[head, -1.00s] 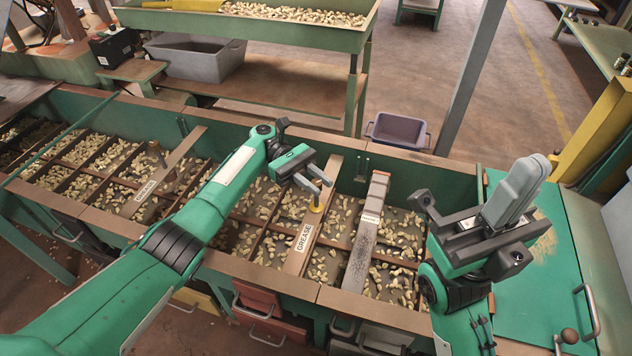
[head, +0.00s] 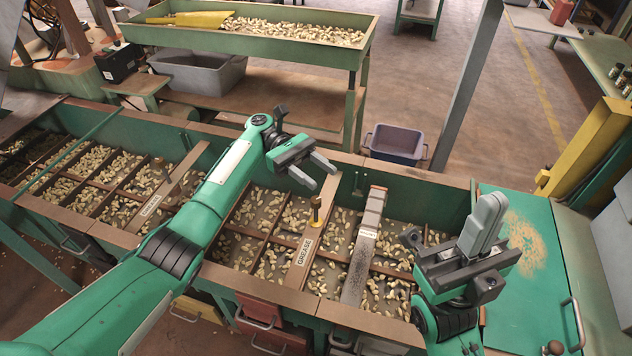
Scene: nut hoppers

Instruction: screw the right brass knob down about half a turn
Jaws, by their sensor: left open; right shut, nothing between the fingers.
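The right brass knob (head: 316,208) stands upright on the wooden crossbar labelled GREASE (head: 303,252), with a yellowish base beneath it. My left gripper (head: 322,177) is open, with its two fingers apart and empty. Its fingertips are just above the knob in the picture, clear of it, and the whole knob shows. My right gripper (head: 492,203) is shut and empty, fingers pointing up, at the right end of the hopper.
The green hopper is split into compartments of nuts. A dark, brush-like bar (head: 358,268) lies across it right of the GREASE crossbar. A green lid (head: 530,270) lies at right. A blue-grey bin (head: 394,143) stands on the floor behind.

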